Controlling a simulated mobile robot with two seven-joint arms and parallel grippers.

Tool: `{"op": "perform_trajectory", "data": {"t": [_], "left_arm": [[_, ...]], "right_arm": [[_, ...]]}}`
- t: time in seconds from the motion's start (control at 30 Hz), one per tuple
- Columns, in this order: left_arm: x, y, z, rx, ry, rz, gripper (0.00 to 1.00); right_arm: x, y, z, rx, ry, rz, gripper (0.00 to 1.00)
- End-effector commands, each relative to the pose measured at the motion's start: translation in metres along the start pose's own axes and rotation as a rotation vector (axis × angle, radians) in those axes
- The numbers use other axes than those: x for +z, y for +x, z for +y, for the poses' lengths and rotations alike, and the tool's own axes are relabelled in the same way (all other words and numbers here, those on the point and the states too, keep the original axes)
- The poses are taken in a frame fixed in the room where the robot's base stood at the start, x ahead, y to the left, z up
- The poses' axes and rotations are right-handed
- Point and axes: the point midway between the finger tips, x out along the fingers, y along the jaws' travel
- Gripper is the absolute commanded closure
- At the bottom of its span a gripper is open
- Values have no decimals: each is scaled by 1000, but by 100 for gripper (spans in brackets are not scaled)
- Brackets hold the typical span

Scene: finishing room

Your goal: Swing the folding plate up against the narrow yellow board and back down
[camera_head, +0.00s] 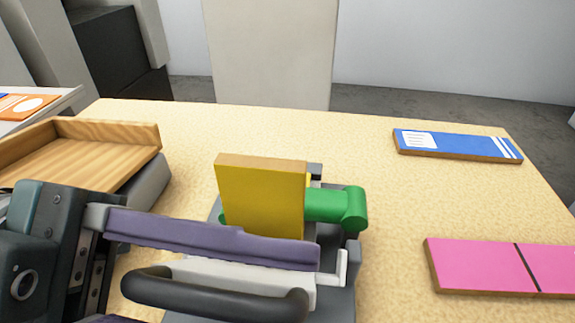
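The narrow yellow board (261,198) stands upright on a grey fixture in the middle of the table, with a green cylindrical part (338,206) at its right. A white plate (225,274) with a black bar handle (205,293), apparently the folding plate, lies low in front of it. My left gripper (310,304) reaches in from the left. Its long purple upper finger crosses in front of the board's foot, with a gap to the handle. The lower finger is mostly cut off at the bottom edge. The fingers are apart, the handle apparently between them. My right gripper is out of view.
A wooden tray (85,160) stands at the left on a grey support. A blue board (458,146) lies at the back right and a pink board (500,266) at the right. The table (400,210) is clear between them and the fixture.

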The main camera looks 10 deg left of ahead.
Motion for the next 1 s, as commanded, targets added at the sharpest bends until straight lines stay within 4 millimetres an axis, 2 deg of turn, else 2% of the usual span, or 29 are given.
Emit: {"op": "perform_trajectory", "data": {"t": [0.3, 0.5, 0.63, 0.87, 1.0], "left_arm": [[4, -59, 3, 3, -2, -7, 54], [2, -88, 2, 2, -2, -4, 54], [1, -95, 1, 2, 0, -2, 54], [0, -96, 0, 1, 1, -1, 54], [-4, -94, -4, 15, -15, 2, 70]], "right_arm": [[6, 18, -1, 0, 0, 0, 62], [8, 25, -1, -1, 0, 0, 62], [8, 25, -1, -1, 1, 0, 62], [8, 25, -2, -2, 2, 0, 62], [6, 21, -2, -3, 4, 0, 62]]}}
